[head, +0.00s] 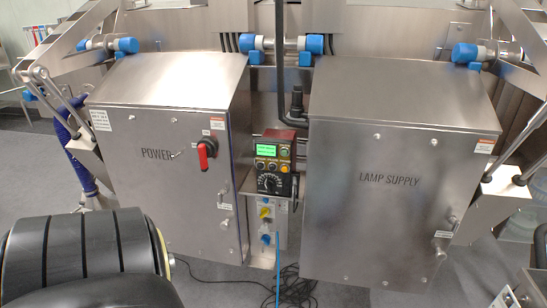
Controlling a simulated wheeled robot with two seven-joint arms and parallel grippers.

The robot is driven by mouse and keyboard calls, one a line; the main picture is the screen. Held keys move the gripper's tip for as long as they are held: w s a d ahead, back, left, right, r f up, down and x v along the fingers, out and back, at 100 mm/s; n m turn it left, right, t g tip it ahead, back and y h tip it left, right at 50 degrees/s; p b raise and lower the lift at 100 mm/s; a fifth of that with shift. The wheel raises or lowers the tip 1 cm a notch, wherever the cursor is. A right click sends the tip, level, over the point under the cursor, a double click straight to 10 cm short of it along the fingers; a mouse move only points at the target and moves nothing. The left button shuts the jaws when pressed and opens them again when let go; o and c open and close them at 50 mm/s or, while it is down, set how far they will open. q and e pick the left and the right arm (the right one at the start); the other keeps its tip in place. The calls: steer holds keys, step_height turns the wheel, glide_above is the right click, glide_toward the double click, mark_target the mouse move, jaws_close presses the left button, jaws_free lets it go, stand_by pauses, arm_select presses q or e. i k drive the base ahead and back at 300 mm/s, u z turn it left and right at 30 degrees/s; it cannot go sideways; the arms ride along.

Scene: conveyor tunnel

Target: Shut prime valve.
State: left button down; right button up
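No part that I can read as labelled prime valve shows in the head view. A narrow panel (281,226) between the two steel cabinets carries a yellow knob (265,213) and a blue knob or fitting (267,239) below it. Their markings are too small to read, so I cannot tell which is the prime valve or whether it is open or shut. A blue hose (278,270) hangs down from the panel. Neither of my grippers is in view.
The POWER cabinet (160,190) with a red rotary switch (206,152) stands left, and the LAMP SUPPLY cabinet (385,215) right. A red-topped control box (275,163) sits above the panel. Black cables (291,285) lie coiled on the floor below.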

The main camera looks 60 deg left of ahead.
mark_target(265, 211)
steer(key=k, duration=0.9)
steer(key=u, duration=1.55)
steer(key=i, duration=0.3)
steer(key=z, duration=0.1)
